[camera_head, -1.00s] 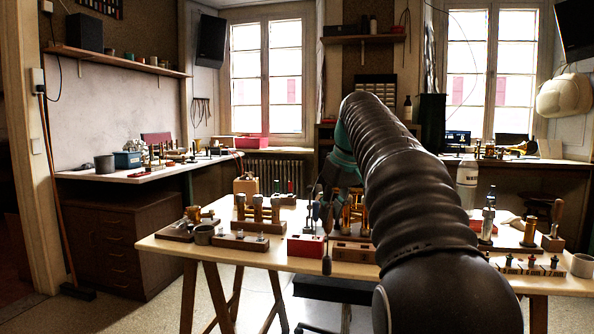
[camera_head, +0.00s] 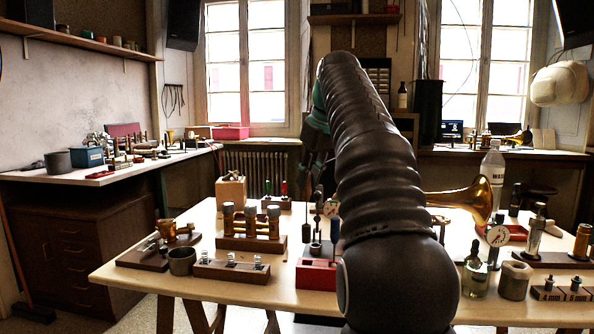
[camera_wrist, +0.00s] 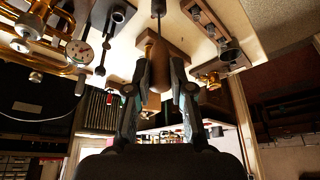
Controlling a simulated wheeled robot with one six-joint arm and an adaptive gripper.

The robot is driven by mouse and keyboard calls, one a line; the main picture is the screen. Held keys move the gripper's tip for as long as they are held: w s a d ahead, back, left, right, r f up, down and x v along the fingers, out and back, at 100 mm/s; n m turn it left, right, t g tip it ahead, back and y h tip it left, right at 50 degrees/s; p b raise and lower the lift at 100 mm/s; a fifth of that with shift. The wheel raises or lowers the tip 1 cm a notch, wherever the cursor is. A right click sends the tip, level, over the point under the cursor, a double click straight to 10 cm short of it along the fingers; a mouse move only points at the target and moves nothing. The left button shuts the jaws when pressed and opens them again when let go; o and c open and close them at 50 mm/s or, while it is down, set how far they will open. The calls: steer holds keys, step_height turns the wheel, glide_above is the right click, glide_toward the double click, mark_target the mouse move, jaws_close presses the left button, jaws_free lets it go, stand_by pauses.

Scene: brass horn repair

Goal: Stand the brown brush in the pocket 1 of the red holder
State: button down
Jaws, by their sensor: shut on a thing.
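The red holder (camera_head: 316,273) stands on the front table, just left of my arm. My arm covers its right side, and its pockets cannot be made out. In the wrist view my gripper (camera_wrist: 162,58) is shut on the brown brush (camera_wrist: 154,68), with a finger on each side of its rounded handle. A thin dark shaft runs from the handle to the top edge of that view, where its end is cut off.
A brass valve block (camera_head: 252,243) and a wooden rack (camera_head: 232,271) stand left of the holder, with a grey cup (camera_head: 181,262) beyond.

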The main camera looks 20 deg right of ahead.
mark_target(310, 193)
steer(key=shift+w+f, duration=0.1)
steer(key=shift+w, duration=0.05)
steer(key=shift+f, duration=0.75)
steer(key=shift+f+b, duration=0.65)
steer(key=shift+f, duration=0.4)
steer(key=shift+s+d, duration=0.1)
steer(key=shift+s, duration=0.15)
steer(key=shift+p, duration=0.6)
steer(key=shift+f+b, duration=2.05)
steer(key=shift+f, duration=0.95)
steer(key=c, duration=0.9)
jaws_free()
steer(key=shift+c, duration=0.2)
